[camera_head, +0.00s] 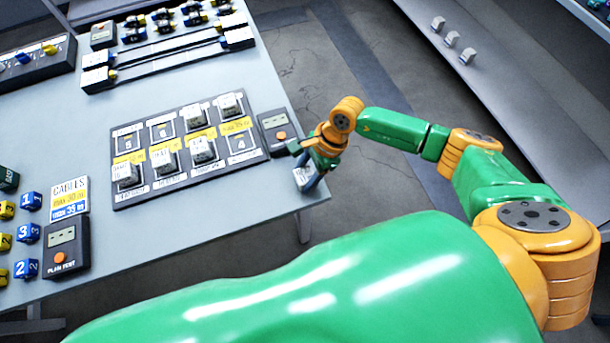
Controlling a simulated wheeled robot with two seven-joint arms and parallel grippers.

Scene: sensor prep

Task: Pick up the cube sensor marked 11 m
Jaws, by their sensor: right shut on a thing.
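My right gripper (308,180) is at the right front corner of the grey table (190,228). None clearly reads 11 m. My left gripper is out of view.
A dark meter box (275,131) stands beside the board, close to my right gripper. Blue and yellow numbered cubes, a cables sign (69,199) and another meter (67,248) are at the left. A grey shelf (500,85) with small pale blocks is at the upper right.

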